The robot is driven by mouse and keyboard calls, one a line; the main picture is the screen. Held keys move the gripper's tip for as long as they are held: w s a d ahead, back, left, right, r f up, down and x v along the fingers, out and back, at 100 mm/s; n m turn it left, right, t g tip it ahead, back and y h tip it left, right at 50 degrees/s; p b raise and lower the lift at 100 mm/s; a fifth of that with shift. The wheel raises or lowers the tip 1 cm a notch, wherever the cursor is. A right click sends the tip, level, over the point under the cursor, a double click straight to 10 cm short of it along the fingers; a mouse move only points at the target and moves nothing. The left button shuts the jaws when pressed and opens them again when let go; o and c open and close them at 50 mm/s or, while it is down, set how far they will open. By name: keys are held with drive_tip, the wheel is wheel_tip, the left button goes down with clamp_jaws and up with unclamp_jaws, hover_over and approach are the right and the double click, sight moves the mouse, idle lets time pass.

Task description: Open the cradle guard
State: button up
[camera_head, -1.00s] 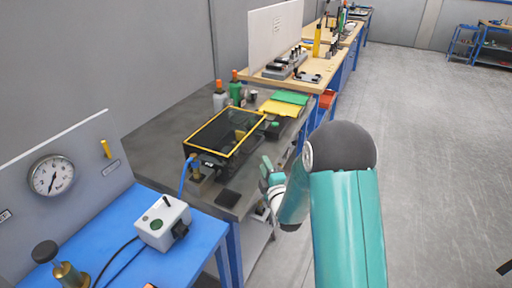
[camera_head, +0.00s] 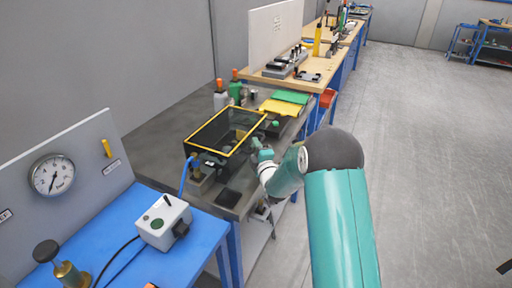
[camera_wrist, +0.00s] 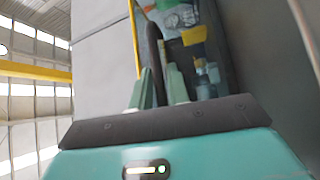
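The cradle guard is a dark see-through box with a yellow-edged top (camera_head: 207,122), closed over the cradle on the grey bench. My gripper (camera_head: 258,148) is at its right side, close to the guard's near right corner; contact cannot be told there. In the wrist view my gripper's two green fingers (camera_wrist: 160,86) stand apart, with a dark curved bar (camera_wrist: 152,45), apparently a handle, running between them. I cannot see the fingers pressing on it. A yellow edge (camera_wrist: 134,38) passes just left of the bar. What lies under the guard is mostly hidden.
A blue hose (camera_head: 185,175) reaches the bench in front of the guard. A grey control box (camera_head: 163,221) stands on the blue table. The floor at right is clear.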

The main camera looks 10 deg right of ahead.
clamp_jaws()
drive_tip(key=shift+r, duration=0.15)
